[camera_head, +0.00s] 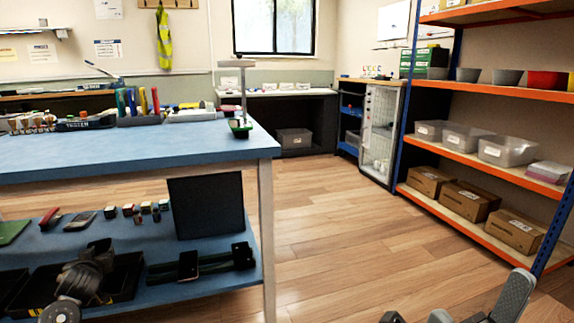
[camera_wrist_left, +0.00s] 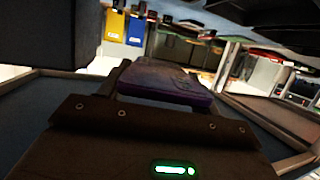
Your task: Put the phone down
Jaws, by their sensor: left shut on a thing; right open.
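In the left wrist view my left gripper (camera_wrist_left: 165,98) is shut on a dark purple phone (camera_wrist_left: 165,80), which lies roughly level across the jaws. The held phone cannot be made out clearly in the head view. My right gripper (camera_head: 460,312) is at the bottom edge of the head view, open and apparently empty, over the floor; its lower part is cut off.
The blue tabletop (camera_head: 130,150) is above the lower shelf, with a table leg (camera_head: 268,240) at its right corner. A black panel (camera_head: 207,207) stands on the lower shelf near small boxes (camera_head: 146,208). Orange shelving (camera_head: 485,158) stands right. Wooden floor between is clear.

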